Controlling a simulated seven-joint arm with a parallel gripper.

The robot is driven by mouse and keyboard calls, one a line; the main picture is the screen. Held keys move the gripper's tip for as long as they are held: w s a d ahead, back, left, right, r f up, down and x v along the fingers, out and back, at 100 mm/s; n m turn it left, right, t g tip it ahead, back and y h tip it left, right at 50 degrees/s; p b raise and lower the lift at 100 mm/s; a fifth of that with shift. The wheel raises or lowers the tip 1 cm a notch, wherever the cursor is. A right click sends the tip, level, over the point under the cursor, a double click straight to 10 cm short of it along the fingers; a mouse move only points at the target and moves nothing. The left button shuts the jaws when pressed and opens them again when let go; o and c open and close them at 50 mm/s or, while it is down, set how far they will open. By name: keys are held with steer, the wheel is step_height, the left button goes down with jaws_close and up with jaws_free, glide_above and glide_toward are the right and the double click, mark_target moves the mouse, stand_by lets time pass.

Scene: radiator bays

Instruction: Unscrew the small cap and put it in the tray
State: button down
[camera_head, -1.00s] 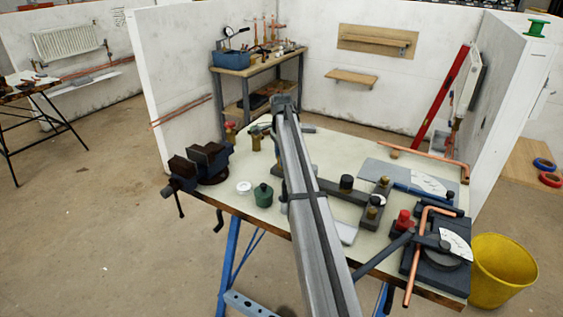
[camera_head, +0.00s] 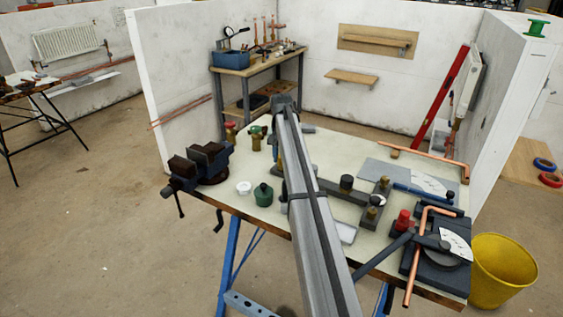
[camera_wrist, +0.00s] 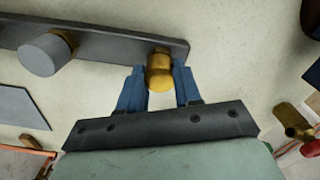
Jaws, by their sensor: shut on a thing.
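My gripper (camera_wrist: 160,88) has its two blue fingers shut on a small brass cap (camera_wrist: 160,72) in the wrist view. The cap is at the end of a dark grey bar (camera_wrist: 110,45), and I cannot tell whether it is still threaded on. A wider grey cap (camera_wrist: 45,53) on a brass neck is further left on the bar. In the head view my arm hides the jaws and that end of the bar (camera_head: 345,190). A small pale grey tray (camera_head: 346,233) lies on the bench just right of my arm, partly hidden by it.
A vise (camera_head: 203,163) is on the bench's left edge, near a white round pot (camera_head: 243,188) and a green pot (camera_head: 263,195). A pipe bender (camera_head: 437,262) with copper pipe is at front right.

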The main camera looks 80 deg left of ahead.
steer(key=n, duration=0.3)
steer(key=c, duration=1)
jaws_free()
steer(key=shift+o, duration=0.2)
